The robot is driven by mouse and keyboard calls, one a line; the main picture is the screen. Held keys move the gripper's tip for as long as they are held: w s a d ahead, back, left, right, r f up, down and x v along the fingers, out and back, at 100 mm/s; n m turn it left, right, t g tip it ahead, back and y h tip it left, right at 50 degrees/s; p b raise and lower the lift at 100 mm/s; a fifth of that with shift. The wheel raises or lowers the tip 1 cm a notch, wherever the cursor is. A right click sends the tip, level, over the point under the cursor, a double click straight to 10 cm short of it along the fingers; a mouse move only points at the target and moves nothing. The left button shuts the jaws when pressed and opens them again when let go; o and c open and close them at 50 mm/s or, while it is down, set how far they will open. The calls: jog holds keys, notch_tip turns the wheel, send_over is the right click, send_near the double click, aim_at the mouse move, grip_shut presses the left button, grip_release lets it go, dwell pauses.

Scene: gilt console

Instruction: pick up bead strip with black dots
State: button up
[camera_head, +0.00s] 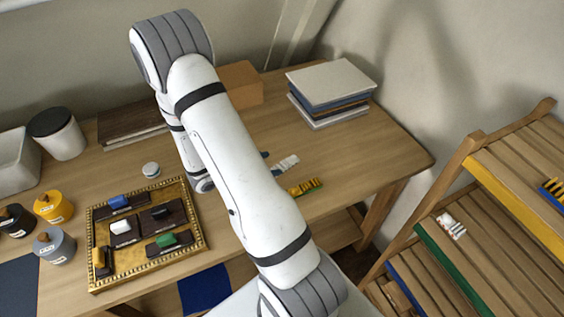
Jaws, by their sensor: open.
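A yellow strip with dark marks along it (305,187) lies on the wooden table, just right of my forearm. It may be the bead strip with black dots, but it is too small to be sure. A white strip (288,162) lies just behind it, with small blue pieces beside it, partly hidden by my arm. Another small white piece with dark marks (451,226) lies on the slatted shelf at right. My arm reaches over the table, and its wrist shows left of the forearm. My gripper is hidden behind the arm.
A gilt-edged tray (203,247) with coloured pieces on dark blocks sits at left. Yellow, black and grey jars (54,207) stand beside it. A book stack (330,83) and cardboard box (241,84) stand at the back. The table's right part (380,160) is clear.

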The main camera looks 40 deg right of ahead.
aim_at(283, 163)
jog(key=f+n, duration=0.1)
jog(key=f, duration=0.1)
jog(key=w+f+n+t, duration=0.1)
jog(key=f, duration=0.1)
jog(key=shift+d+n, duration=0.2)
jog(key=shift+n, duration=0.1)
jog(key=p+x, duration=0.1)
jog(key=x, duration=0.1)
jog(key=p+x, duration=0.1)
jog(key=x, duration=0.2)
jog(key=w+p+x, duration=0.1)
jog(key=x, duration=0.1)
jog(key=shift+d, duration=0.45)
jog(key=shift+h, duration=0.3)
jog(key=c, duration=1.2)
